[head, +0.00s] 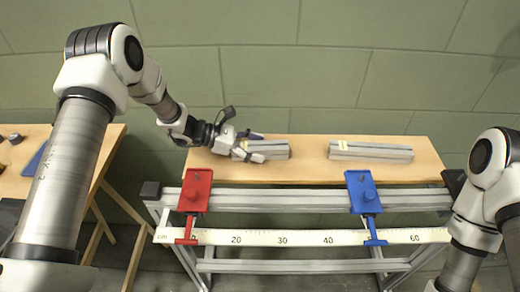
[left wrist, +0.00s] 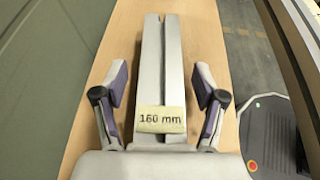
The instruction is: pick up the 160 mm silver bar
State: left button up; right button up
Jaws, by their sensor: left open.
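The silver bar with a yellow "160 mm" label (left wrist: 161,120) runs up the middle of the left wrist view. In the head view this bar (head: 275,151) lies on the wooden table, left of a longer silver bar (head: 370,152). My left gripper (head: 259,148) is at the bar's left end. In the left wrist view the left gripper (left wrist: 161,85) is open, with one purple-padded finger on each side of the bar. A gap shows between each finger and the bar. My right arm is at the right edge of the head view; its gripper is out of frame.
In front of the wooden table (head: 300,176) stands a metal frame with a scale strip (head: 285,238), a red clamp block (head: 196,190) and a blue one (head: 362,192). Another wooden table (head: 88,165) is at the left. A green wall stands behind.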

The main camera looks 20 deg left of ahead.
pick_arm(q)
grip_shut()
jog(key=shift+r, duration=0.15)
